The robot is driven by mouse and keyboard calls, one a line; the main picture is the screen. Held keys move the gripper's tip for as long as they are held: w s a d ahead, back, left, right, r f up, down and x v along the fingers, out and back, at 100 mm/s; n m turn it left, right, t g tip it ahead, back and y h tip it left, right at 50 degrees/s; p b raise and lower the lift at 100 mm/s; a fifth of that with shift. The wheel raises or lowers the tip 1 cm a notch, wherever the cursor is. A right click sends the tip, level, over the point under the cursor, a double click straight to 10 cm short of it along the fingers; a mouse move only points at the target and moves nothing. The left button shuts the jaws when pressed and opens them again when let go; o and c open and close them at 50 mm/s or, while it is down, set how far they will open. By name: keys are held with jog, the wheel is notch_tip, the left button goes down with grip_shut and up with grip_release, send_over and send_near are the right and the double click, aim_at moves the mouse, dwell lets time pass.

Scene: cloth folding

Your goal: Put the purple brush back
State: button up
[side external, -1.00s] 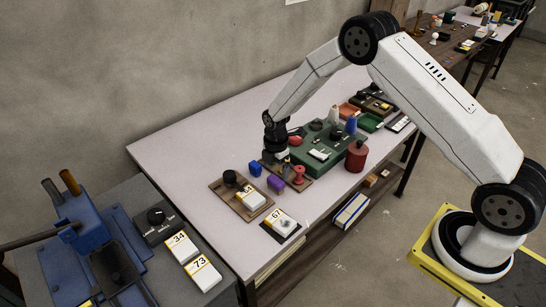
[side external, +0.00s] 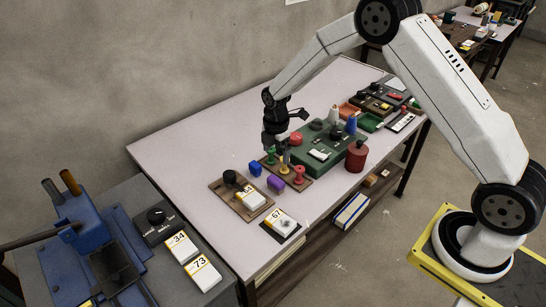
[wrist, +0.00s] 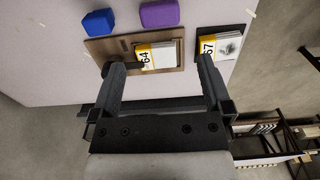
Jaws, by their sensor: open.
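The purple brush, seen as a small purple block (side external: 275,184), lies on the pale table top just left of the peg board (side external: 305,184). It also shows at the top edge of the wrist view (wrist: 160,13), partly cut off. A blue block (side external: 255,169) lies beside it, with a gap between them. My gripper (side external: 277,142) is above the table, behind and above the purple block and near the pegs. In the wrist view my gripper (wrist: 158,66) has its two fingers wide apart with nothing held between them.
A green case (side external: 330,158) and a red canister (side external: 356,156) are to the right. A wooden tray (side external: 226,200) with a dark knob and the 67 card (side external: 281,220) lie in front. The table's back left is clear.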

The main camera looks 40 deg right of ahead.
jog(key=shift+r, duration=0.1)
jog(key=s+a+r+m+t, duration=0.1)
jog(key=s+r+m, duration=0.4)
jog(key=s+m, duration=0.4)
jog(key=s+a+r+m+t, duration=0.1)
jog(key=s+r+m, duration=0.4)
jog(key=s+m, duration=0.4)
jog(key=shift+s+r+t, duration=0.3)
jog(key=shift+s+r, duration=0.05)
jog(key=shift+s, duration=1.85)
